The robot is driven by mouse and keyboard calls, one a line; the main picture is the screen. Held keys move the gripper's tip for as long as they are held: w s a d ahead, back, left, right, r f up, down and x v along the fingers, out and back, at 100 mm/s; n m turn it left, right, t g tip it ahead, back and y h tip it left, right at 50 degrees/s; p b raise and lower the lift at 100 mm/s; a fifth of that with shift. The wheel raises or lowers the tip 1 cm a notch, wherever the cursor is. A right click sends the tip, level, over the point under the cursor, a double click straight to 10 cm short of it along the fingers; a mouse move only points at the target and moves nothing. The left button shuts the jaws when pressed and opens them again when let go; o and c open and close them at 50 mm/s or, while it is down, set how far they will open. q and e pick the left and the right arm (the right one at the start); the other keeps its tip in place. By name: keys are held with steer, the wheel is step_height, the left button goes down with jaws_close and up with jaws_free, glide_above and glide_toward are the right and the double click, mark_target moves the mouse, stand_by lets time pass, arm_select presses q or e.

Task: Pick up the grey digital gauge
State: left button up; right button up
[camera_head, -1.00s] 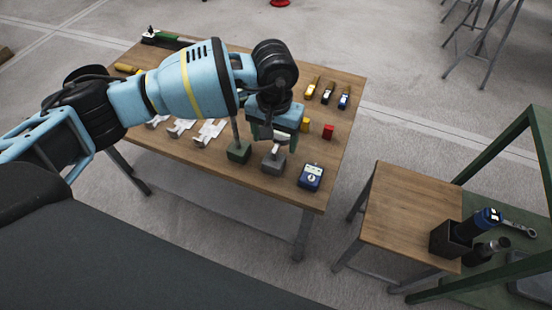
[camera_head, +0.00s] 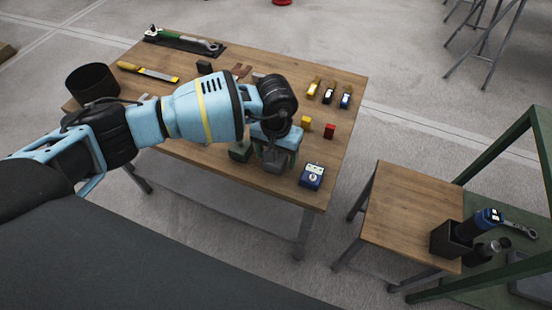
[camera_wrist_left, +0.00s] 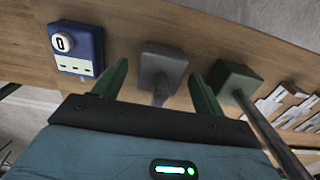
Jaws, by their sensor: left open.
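The grey gauge (camera_wrist_left: 163,66) is a grey block with a short stem. It stands near the table's front edge; in the head view its block (camera_head: 273,160) shows below my left gripper (camera_head: 274,146), which partly covers it. In the left wrist view, the green fingers of my left gripper (camera_wrist_left: 158,72) are open, one on each side of the gauge, with visible gaps. I cannot tell whether the fingertips are level with the block. No display is readable. My right gripper is not in view.
A green block with a rod (camera_wrist_left: 238,80) stands close on one side of the gauge, near a finger. A blue box with a dial (camera_head: 311,176) stands on the other side. Red (camera_head: 329,131) and yellow (camera_head: 305,124) blocks are behind. A wooden stool (camera_head: 410,210) is at right.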

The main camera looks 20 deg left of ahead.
arm_select(q)
steer(key=shift+f, duration=0.2)
steer(key=c, duration=1.5)
steer(key=shift+w+r, duration=0.1)
steer(key=shift+r, duration=0.05)
jaws_close()
steer(key=shift+r, duration=0.3)
step_height(320, 180, up, 3)
steer(key=shift+f, duration=0.1)
steer(key=s+d+r, duration=0.1)
steer(key=s+d, duration=1)
steer(key=shift+s+r+b, duration=0.3)
steer(key=shift+b, duration=0.1)
